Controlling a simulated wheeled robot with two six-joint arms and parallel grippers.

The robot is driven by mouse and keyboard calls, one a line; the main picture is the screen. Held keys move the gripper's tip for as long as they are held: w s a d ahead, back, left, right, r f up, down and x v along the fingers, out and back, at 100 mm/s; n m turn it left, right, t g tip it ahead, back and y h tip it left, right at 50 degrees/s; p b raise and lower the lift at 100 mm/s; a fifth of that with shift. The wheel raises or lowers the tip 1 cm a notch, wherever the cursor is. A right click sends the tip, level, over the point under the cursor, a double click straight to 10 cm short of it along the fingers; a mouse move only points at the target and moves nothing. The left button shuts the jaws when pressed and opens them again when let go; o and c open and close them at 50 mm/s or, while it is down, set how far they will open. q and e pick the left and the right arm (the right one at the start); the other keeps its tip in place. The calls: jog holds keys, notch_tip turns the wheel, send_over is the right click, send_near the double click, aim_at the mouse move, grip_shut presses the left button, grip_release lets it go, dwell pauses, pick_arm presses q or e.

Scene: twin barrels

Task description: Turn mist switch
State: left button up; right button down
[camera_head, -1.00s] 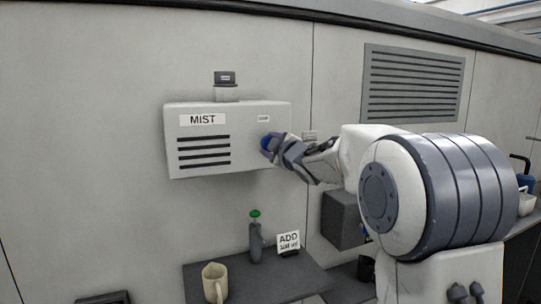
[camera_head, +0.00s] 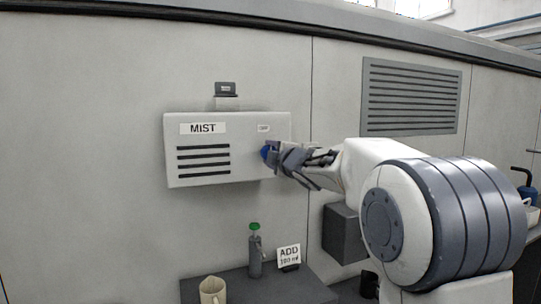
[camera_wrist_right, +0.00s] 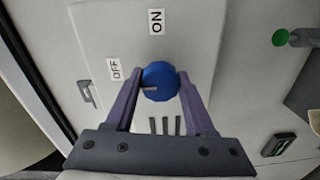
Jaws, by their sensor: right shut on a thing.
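The white mist box (camera_head: 205,152) with a "MIST" label and dark slots is mounted on the wall in the head view. Its blue knob (camera_wrist_right: 160,81) sits between the fingers of my right gripper (camera_wrist_right: 159,88) in the right wrist view. The gripper is shut on it, one finger on each side. "OFF" and "ON" labels show near the knob, and a grey pointer mark on the knob's face lies toward the OFF side. In the head view my right gripper (camera_head: 272,154) covers most of the blue knob. My left gripper is not in view.
A shelf (camera_head: 215,287) below holds a cream mug (camera_head: 212,291), a grey bottle with a green top (camera_head: 255,252) and an "ADD" sign (camera_head: 289,255). A dark grey box (camera_head: 343,232) is on the wall at right, below a vent (camera_head: 411,97). The wall left of the mist box is clear.

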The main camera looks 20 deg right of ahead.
jog(key=shift+f, duration=0.15)
jog(key=shift+c, duration=1.4)
grip_release()
jog(key=s, duration=1)
jog(key=shift+s+d+r, duration=0.2)
